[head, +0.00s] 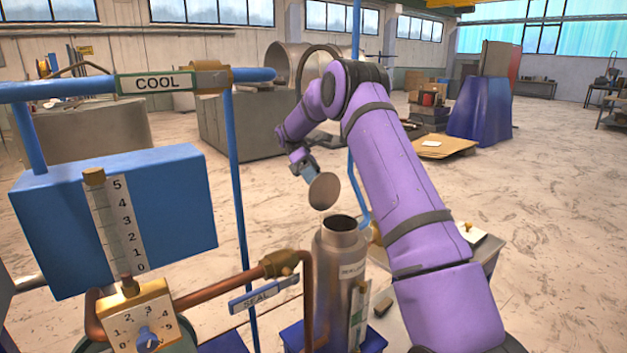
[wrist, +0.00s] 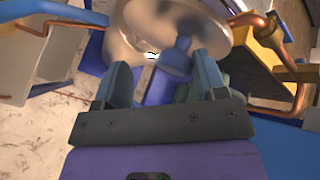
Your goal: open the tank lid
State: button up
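The tank (head: 340,275) is a grey metal cylinder with a dark round open mouth, standing at the lower middle of the head view. Its lid (head: 324,191) is a round brownish disc, tilted up just above the mouth and off it. In the wrist view the lid (wrist: 205,22) is a pale disc with a blue knob (wrist: 175,62) on it. My gripper (head: 306,168) is just above and left of the lid. In the wrist view my gripper (wrist: 163,72) has its fingers well apart. The knob lies near the right finger, with a gap to the left one.
A blue tank with a number scale (head: 120,225), a COOL pipe (head: 155,83) and a dial box (head: 140,320) stand at the left. A copper pipe with a SEAL tag (head: 263,294) runs close beside the tank.

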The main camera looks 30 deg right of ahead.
jog(key=shift+a+f, duration=0.25)
jog(key=shift+f, duration=0.1)
jog(key=shift+w+r, duration=0.1)
jog(key=shift+r, duration=0.05)
jog(key=shift+r, duration=0.1)
jog(key=s+a+r, duration=0.2)
jog(key=s, duration=0.5)
jog(key=s+a+r, duration=0.2)
jog(key=s+r, duration=0.1)
jog(key=s, duration=0.5)
jog(key=shift+s+a, duration=0.15)
jog(key=shift+a, duration=0.25)
